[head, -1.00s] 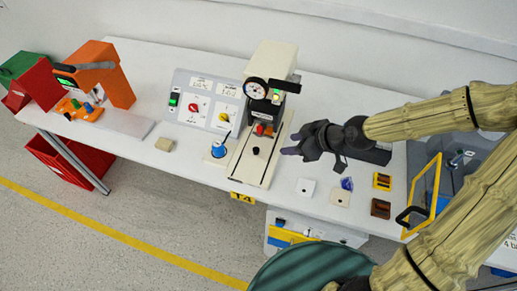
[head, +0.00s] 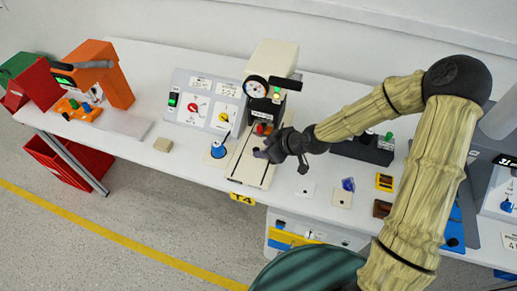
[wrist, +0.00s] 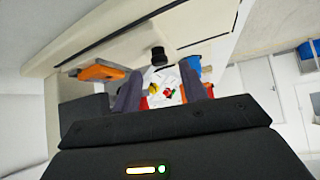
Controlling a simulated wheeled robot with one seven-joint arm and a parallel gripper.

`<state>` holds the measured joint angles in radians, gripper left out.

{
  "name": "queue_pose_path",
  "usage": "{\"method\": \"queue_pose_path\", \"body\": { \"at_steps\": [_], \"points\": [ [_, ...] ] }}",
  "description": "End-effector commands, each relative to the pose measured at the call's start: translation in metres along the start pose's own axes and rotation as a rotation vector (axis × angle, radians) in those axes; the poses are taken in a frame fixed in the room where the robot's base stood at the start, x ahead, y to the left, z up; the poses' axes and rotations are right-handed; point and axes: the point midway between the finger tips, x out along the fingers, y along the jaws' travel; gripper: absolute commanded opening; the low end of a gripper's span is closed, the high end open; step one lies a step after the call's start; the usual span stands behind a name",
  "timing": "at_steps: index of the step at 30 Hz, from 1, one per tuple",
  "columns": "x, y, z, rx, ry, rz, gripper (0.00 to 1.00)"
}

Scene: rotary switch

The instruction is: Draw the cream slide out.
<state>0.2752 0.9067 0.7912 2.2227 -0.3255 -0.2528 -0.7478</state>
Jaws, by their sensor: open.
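The cream slide (head: 250,174) lies on the white table under the cream press (head: 276,62), its front end near the table's front edge. My gripper (head: 259,153) is over the slide, in front of the press, and hides the slide's black knob in the head view. In the wrist view the black knob (wrist: 158,55) shows on the cream surface, ahead of and roughly between my two spread fingers (wrist: 162,88). The fingers are open with nothing between them. I cannot tell whether they touch the slide.
A blue spool (head: 217,150) with an upright pin stands just left of the slide. A switch panel (head: 203,104) is behind it. White and cream tiles (head: 305,190) and small parts lie to the right. A dark box (head: 364,149) stands behind my forearm.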

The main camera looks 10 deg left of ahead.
Motion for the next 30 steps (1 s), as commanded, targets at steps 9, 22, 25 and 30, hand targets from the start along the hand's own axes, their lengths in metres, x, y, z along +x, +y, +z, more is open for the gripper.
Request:
{"method": "queue_pose_path", "body": {
  "at_steps": [9,22,25,30],
  "points": [
    [0.035,-0.001,0.000,0.000,0.000,-0.001,0.43],
    [0.036,0.000,0.000,-0.001,0.000,0.000,0.12],
    [0.036,0.000,0.000,-0.001,0.000,0.000,0.00],
    [0.036,-0.001,0.000,-0.002,-0.001,-0.001,0.00]
  ]
}}
